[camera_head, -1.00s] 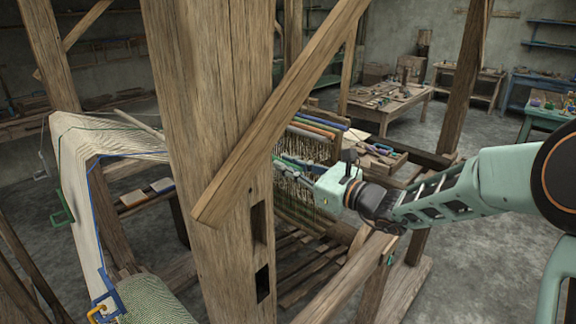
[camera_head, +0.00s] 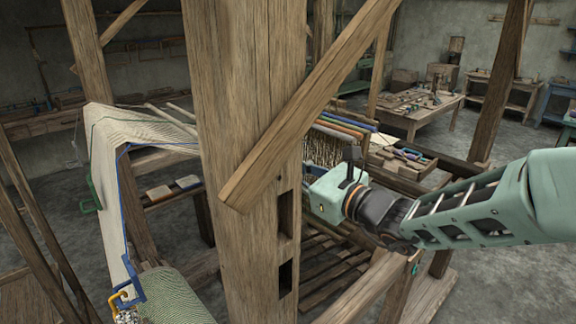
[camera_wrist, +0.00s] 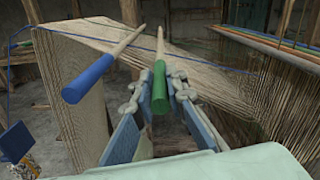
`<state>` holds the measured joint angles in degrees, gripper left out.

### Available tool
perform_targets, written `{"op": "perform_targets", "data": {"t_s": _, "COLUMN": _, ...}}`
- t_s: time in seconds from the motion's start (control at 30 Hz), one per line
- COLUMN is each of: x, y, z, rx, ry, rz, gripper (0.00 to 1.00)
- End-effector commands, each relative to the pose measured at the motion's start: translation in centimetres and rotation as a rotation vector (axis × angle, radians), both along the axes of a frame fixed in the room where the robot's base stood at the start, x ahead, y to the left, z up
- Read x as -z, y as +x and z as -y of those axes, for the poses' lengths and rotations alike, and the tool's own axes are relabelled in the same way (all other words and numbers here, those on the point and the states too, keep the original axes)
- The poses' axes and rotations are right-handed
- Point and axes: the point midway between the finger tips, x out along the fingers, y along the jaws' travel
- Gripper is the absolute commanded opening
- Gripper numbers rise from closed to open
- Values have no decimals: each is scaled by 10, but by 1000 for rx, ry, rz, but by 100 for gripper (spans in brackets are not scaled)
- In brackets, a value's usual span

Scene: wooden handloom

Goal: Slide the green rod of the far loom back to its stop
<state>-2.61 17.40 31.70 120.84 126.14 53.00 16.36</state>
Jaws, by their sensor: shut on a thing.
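The green-ended rod (camera_wrist: 160,95) has a pale shaft running away over the stretched warp threads (camera_wrist: 125,50) in the wrist view. My gripper (camera_wrist: 158,82) is shut on its green end, with one jointed finger on each side. A second pale rod with a blue end (camera_wrist: 88,80) lies to its left, apart from my fingers. In the head view, pale rod shafts (camera_head: 172,116) show left of the thick post. My gripper's fingers and the green end are hidden there behind the post; only my gripper's body shows at its right edge.
A thick wooden post (camera_head: 235,120) and its diagonal brace (camera_head: 305,105) stand close to my gripper in the head view. Rods with coloured ends (camera_head: 345,130) lie above hanging strings (camera_head: 325,150) behind. A worktable (camera_head: 420,112) stands farther back.

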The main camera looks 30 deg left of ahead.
Motion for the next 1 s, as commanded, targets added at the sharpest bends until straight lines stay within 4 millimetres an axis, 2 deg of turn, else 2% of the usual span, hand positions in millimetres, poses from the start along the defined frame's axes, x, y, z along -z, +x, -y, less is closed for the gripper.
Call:
{"op": "perform_targets", "data": {"t_s": 0.03, "x": -2, "y": -1, "z": -1, "rx": -3, "ry": 4, "rz": 2, "gripper": 0}}
{"op": "perform_targets", "data": {"t_s": 0.07, "x": -2, "y": -1, "z": -1, "rx": -3, "ry": 3, "rz": 2, "gripper": 16}}
{"op": "perform_targets", "data": {"t_s": 0.2, "x": -1, "y": 0, "z": -1, "rx": -2, "ry": 2, "rz": 2, "gripper": 30}}
{"op": "perform_targets", "data": {"t_s": 0.57, "x": 0, "y": -1, "z": 6, "rx": 2, "ry": -1, "rz": 1, "gripper": 30}}
{"op": "perform_targets", "data": {"t_s": 0.67, "x": 0, "y": -4, "z": 20, "rx": 4, "ry": -1, "rz": 3, "gripper": 30}}
{"op": "perform_targets", "data": {"t_s": 1.0, "x": -1, "y": -24, "z": 87, "rx": 3, "ry": 0, "rz": 2, "gripper": 30}}
